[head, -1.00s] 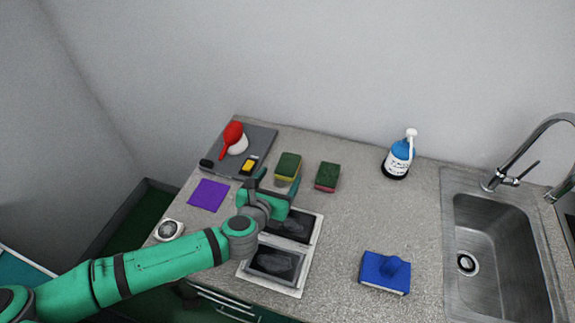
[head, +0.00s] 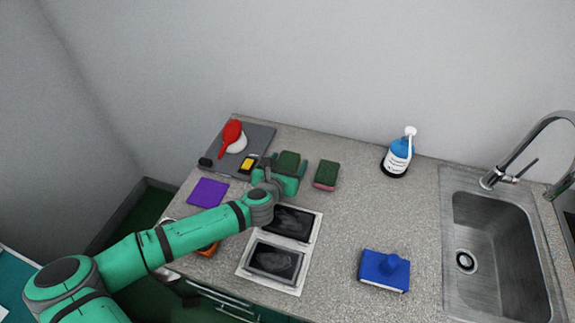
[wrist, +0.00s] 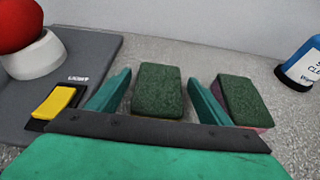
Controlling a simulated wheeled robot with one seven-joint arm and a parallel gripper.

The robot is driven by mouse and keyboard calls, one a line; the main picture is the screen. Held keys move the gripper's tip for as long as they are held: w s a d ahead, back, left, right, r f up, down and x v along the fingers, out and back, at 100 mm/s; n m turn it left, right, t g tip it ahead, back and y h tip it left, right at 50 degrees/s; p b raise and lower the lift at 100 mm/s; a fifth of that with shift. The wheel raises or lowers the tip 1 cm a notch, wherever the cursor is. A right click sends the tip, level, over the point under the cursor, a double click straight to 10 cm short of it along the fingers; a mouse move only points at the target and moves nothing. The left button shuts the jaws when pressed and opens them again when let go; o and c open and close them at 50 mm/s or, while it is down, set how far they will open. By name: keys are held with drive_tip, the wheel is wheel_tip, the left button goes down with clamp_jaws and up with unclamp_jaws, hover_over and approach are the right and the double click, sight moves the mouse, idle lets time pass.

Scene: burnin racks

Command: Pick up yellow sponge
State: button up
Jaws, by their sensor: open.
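The yellow sponge (head: 289,161) has a dark green scouring top and lies on the counter.
A grey board (head: 258,139) with a red-topped item (head: 231,135) and a yellow block (head: 248,163) lies to the left.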

drive_tip(key=shift+a, duration=0.1)
drive_tip(key=c, duration=1.1)
drive_tip(key=shift+r, duration=0.2)
drive_tip(key=shift+r, duration=0.55)
drive_tip(key=s+r, duration=0.4)
drive_tip(key=s+d+r, duration=0.1)
drive_tip(key=s+r, duration=0.2)
drive_tip(key=s, duration=0.2)
drive_tip(key=s+d+r, duration=0.1)
drive_tip(key=s+r, duration=0.3)
drive_tip(key=shift+s+d+r, duration=0.1)
drive_tip(key=shift+s+r, duration=0.2)
drive_tip(key=shift+s, duration=0.1)
